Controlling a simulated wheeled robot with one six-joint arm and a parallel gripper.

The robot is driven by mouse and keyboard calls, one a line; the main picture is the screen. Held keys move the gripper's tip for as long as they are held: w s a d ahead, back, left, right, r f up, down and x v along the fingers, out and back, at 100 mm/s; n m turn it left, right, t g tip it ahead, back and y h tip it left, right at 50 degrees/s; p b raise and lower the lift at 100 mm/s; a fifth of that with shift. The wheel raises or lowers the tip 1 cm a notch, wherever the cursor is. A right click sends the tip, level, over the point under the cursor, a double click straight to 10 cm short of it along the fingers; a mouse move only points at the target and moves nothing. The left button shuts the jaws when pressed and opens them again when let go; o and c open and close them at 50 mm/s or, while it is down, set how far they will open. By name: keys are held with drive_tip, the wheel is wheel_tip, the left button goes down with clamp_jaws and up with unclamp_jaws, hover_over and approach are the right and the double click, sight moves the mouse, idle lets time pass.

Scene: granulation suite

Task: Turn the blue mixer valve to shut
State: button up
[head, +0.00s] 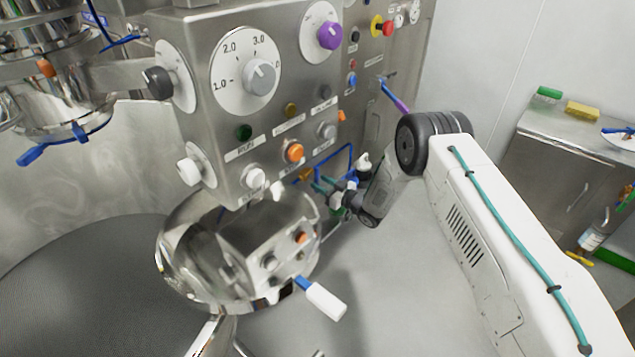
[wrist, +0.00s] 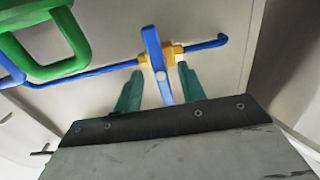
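The blue valve handle (wrist: 157,65) is a flat bar on a yellow valve body (wrist: 176,54) set in a thin blue pipe (wrist: 208,44). In the wrist view it stands nearly upright in the picture, across the pipe. My gripper (wrist: 160,82) is open, with one teal finger on each side of the handle and visible gaps to both. In the head view my gripper (head: 322,184) is below the control panel, beside the blue pipe (head: 349,158). There the handle itself is too small and covered to make out.
A green loop handle (wrist: 75,45) is left of the valve. In the head view, the control panel (head: 285,115) with knobs overhangs my gripper. A steel bowl (head: 185,270) with a white-gripped lever (head: 325,300) is below left. A steel bench (head: 560,150) stands at right.

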drive_tip(key=shift+v, duration=2.65)
